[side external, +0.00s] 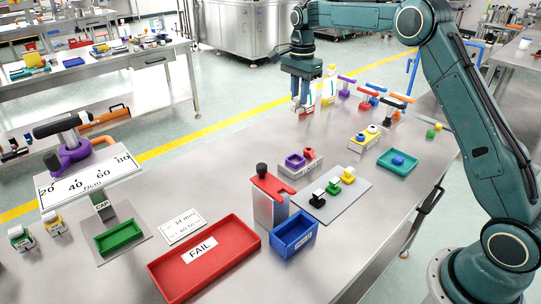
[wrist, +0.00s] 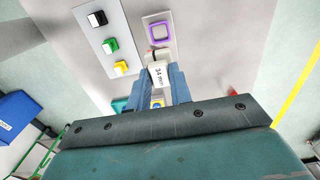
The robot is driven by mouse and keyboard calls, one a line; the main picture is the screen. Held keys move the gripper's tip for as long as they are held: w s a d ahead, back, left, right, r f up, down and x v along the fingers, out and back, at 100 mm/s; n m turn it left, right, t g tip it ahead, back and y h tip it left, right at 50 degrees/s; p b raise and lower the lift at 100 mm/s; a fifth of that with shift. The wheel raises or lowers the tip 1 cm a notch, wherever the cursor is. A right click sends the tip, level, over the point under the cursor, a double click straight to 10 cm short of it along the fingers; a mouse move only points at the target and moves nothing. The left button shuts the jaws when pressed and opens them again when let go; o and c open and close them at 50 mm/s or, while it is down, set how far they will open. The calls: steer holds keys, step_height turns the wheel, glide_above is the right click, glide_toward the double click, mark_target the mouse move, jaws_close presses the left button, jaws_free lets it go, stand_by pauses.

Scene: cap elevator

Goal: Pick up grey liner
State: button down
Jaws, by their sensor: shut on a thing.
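My gripper (side external: 301,104) is raised at the back of the table, fingers down. In the wrist view its blue fingers (wrist: 163,85) are closed on a small white block marked "34 mm" (wrist: 158,74). I cannot tell whether this block is the grey liner, and no other piece is clearly a grey liner. In the side view the fingers overlap a white and red labelled item (side external: 309,109), and I cannot tell whether they touch it.
A purple square ring (side external: 295,160) sits on a grey holder. A grey plate (side external: 325,205) bears black, green and yellow blocks. Nearby are a blue bin (side external: 293,236), a red FAIL tray (side external: 200,262), a teal tray (side external: 385,162) and a red press stand (side external: 272,188). Colored handles stand at the back.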

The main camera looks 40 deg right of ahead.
steer(key=shift+r, duration=0.65)
